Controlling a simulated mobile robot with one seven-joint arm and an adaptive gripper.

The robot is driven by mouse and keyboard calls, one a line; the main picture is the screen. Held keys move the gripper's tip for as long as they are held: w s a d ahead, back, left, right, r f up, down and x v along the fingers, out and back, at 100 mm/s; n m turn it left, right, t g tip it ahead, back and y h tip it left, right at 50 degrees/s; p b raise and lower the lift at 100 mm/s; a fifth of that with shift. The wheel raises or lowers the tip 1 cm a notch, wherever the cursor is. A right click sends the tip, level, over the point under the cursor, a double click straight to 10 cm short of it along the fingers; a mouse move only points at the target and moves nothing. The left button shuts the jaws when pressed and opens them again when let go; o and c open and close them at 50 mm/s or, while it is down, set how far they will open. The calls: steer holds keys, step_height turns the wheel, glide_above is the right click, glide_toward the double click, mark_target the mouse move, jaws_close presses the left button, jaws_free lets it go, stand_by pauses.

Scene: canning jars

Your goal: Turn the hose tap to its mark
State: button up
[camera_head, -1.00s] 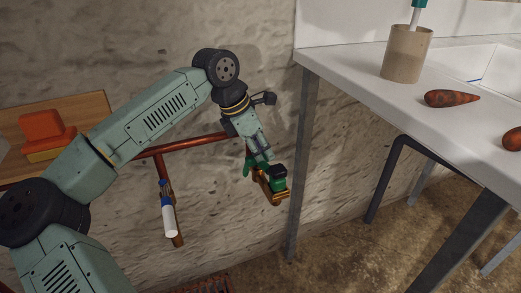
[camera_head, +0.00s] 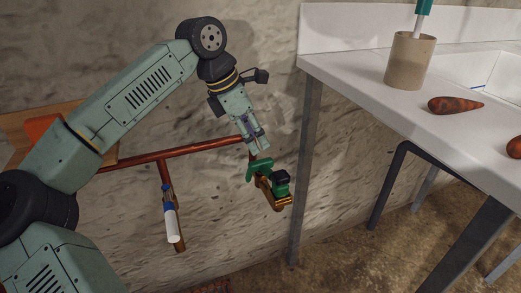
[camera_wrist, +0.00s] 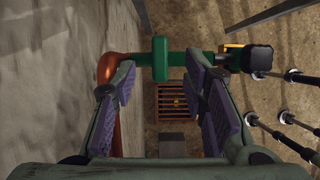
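The hose tap (camera_head: 277,201) is a brass-coloured fitting at the end of a copper pipe, low against the wall in the head view. It has a green handle (camera_head: 259,168) and a green and black part on its right. My gripper (camera_head: 259,151) is just above the handle, pointing down. In the wrist view my gripper (camera_wrist: 161,78) has its fingers spread, with nothing held. The green handle (camera_wrist: 160,61) shows at the fingertips, roughly between them; I cannot tell whether they touch it. I cannot make out the mark.
A copper pipe (camera_head: 190,149) runs along the wall, with a branch carrying a blue and white piece (camera_head: 170,214). A slatted grate (camera_wrist: 171,102) lies below.

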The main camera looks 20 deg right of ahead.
steer(key=v, duration=0.5)
steer(key=shift+f, duration=0.1)
